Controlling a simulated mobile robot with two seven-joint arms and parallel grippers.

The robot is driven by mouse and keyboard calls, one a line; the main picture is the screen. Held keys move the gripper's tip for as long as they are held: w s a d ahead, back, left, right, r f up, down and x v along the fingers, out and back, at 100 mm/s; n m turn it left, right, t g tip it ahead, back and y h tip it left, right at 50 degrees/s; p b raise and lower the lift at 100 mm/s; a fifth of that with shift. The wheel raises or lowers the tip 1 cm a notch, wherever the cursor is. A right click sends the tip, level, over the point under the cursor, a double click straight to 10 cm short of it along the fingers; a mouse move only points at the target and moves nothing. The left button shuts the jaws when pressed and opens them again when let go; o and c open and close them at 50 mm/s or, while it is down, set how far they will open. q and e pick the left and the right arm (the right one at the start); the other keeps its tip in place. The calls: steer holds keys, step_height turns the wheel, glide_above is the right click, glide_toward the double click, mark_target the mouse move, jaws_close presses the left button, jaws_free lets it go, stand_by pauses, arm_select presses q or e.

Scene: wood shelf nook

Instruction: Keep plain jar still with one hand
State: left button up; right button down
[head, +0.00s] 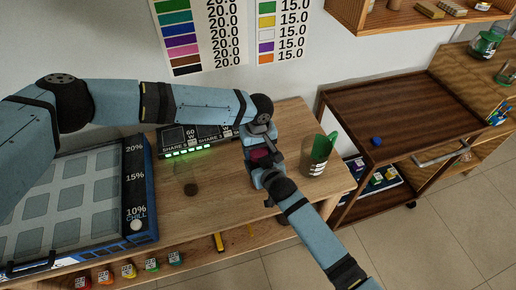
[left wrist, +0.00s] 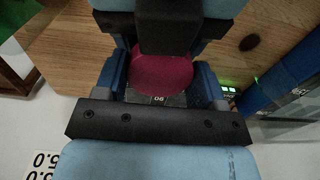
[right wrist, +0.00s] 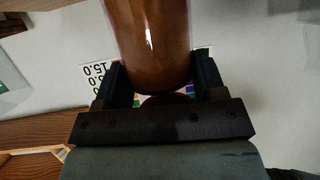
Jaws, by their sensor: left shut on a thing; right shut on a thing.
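The plain jar shows in the right wrist view as a clear vessel with brown contents (right wrist: 152,45), between the fingers of my right gripper (right wrist: 152,82). A dark red round piece, seemingly its lid (left wrist: 162,74), sits between the fingers of my left gripper (left wrist: 165,88). In the head view the dark red piece (head: 261,156) shows between the two grippers, above the wooden bench. My left gripper (head: 258,134) is shut on it from the back, and my right gripper (head: 264,178) is shut on the jar from the front. The grippers hide most of the jar in the head view.
A black display unit (head: 185,138) is behind, a blue-edged tray (head: 140,190) far left, and a wooden trolley (head: 400,110) right.

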arm_select(q)
steer(key=o, duration=1)
steer(key=shift+r, duration=2.25)
steer(key=shift+c, duration=0.3)
steer(key=shift+r, duration=0.1)
steer(key=shift+s+d+r, duration=0.15)
steer(key=shift+r, duration=1.55)
